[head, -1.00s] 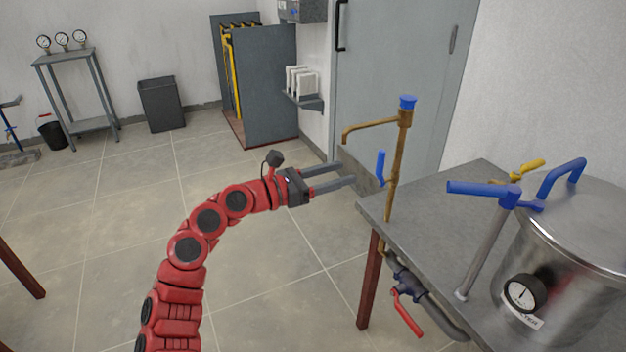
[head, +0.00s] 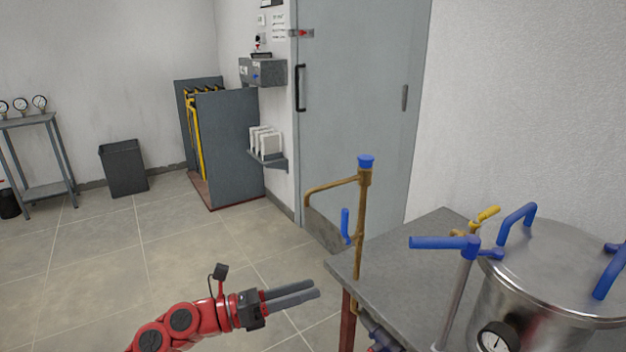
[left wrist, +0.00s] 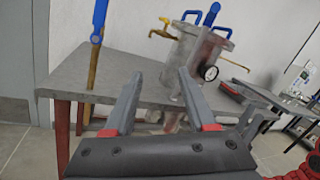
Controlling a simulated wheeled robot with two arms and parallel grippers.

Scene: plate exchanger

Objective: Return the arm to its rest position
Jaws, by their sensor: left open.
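My left arm (head: 181,319) is red and comes in from the bottom of the head view. Its left gripper (head: 316,289) is open and empty, left of the grey table's near corner. In the left wrist view the two fingers (left wrist: 158,92) stand apart with nothing between them. The table and the steel pot show beyond them. My right gripper is in neither view.
A grey bin (head: 124,168), a gauge stand (head: 30,120) and a door (head: 360,110) stand farther off. The floor between is clear.

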